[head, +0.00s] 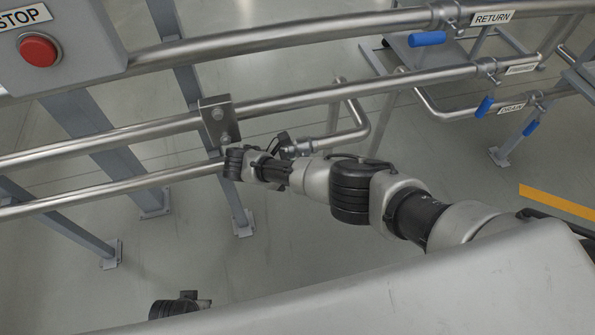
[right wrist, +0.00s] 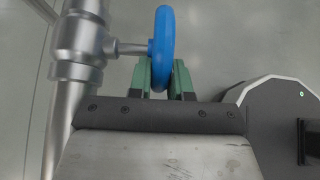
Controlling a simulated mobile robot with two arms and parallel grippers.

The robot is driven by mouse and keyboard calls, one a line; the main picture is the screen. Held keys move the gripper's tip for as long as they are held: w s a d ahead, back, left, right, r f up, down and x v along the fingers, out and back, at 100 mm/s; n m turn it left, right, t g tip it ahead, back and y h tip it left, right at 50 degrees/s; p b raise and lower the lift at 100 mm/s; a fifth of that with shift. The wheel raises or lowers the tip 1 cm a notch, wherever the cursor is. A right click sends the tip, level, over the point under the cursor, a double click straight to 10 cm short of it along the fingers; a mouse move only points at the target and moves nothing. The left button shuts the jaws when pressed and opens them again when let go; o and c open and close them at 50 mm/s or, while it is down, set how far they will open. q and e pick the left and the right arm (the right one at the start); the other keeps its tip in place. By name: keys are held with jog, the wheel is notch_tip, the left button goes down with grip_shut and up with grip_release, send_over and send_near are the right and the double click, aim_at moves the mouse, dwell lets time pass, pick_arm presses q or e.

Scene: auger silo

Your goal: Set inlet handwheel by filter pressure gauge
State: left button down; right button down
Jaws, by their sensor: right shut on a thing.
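In the right wrist view a blue handwheel (right wrist: 165,40) shows edge-on, on a short stem from a grey valve body (right wrist: 80,38) on a pipe. No label shows beside it, so I cannot tell if it is the inlet one. My right gripper (right wrist: 162,72) is shut on the wheel's rim, with one green finger on each side. In the head view my right arm reaches in from the right to the pipes, and its fingers and the wheel are hidden. A black part of my left arm (head: 178,305) shows at the bottom; its fingers are not visible. No pressure gauge is in view.
Steel pipes (head: 320,97) run across the head view on grey posts. Blue valve handles sit at the upper right, near labels RETURN (head: 492,18) and DRAIN (head: 512,107). A red STOP button (head: 38,50) is at upper left. The floor below is clear.

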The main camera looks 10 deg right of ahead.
pick_arm(q)
jog(key=shift+r, duration=0.1)
pick_arm(e)
jog(key=shift+f, duration=0.1)
jog(key=c, duration=1)
grip_release()
jog(key=shift+c, duration=0.2)
jog(key=shift+a, duration=0.1)
pick_arm(q)
jog(key=shift+w+r, duration=0.15)
jog(key=shift+r, duration=0.05)
pick_arm(e)
jog(key=v, duration=0.7)
jog(key=shift+a, duration=0.15)
